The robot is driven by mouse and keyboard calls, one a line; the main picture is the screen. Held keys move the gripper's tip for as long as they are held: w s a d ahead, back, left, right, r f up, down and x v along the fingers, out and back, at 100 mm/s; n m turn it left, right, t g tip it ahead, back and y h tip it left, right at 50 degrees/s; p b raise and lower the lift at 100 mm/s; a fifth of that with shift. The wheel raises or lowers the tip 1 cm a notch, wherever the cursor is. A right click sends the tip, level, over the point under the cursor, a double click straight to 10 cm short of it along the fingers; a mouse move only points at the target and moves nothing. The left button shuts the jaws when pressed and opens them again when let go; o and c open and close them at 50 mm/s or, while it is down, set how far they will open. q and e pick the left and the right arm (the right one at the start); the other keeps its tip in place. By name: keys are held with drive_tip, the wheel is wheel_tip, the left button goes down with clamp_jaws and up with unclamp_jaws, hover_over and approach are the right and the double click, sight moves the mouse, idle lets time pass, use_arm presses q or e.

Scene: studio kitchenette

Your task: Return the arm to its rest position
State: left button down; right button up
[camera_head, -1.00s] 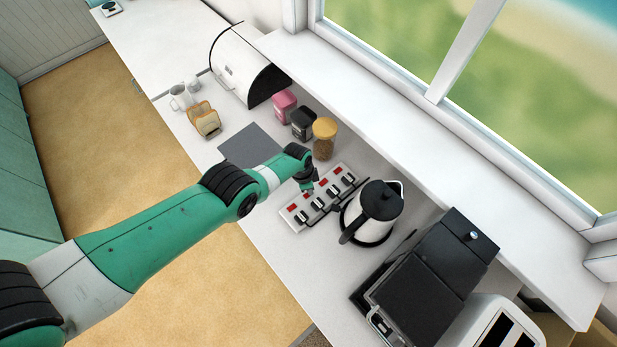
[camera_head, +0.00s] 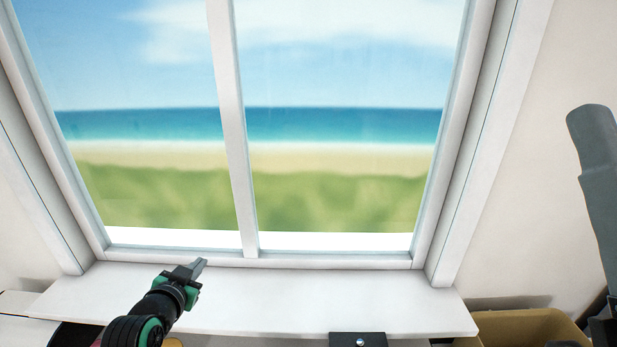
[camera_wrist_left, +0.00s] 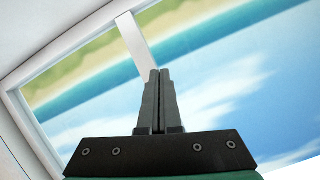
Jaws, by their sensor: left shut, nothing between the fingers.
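My left gripper (camera_head: 200,266) is in the lower left of the head view, raised in front of the window and above the white sill shelf. Its fingers are shut with nothing between them. In the left wrist view its closed fingertips (camera_wrist_left: 160,74) stand against the window, with sea and sky behind. The rest of my left arm runs out of the bottom of the head view. My right gripper is not in view.
The window (camera_head: 236,130) fills most of the head view. The white shelf (camera_head: 290,300) below it is bare in the middle. A black appliance top (camera_head: 358,340) shows at the bottom edge. A tan bin (camera_head: 525,328) stands at lower right.

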use_arm(q)
drive_tip(key=s+d+r+t, duration=0.2)
drive_tip(key=r, duration=0.6)
drive_tip(key=s+d+r+t, duration=0.1)
drive_tip(key=r+t, duration=0.1)
drive_tip(key=r, duration=0.6)
drive_tip(key=s+d+r+n+t+h, duration=0.1)
drive_tip(key=s+r+t, duration=0.3)
drive_tip(key=s+r, duration=0.7)
drive_tip(key=s+d+r+n+t+h, duration=0.1)
drive_tip(key=s+r+t, duration=0.4)
drive_tip(key=s+r, duration=0.7)
drive_tip(key=s+d+n, duration=0.1)
drive_tip(key=d, duration=0.1)
drive_tip(key=shift+s+d+t, duration=0.3)
drive_tip(key=shift+d, duration=0.1)
drive_tip(key=shift+r, duration=0.1)
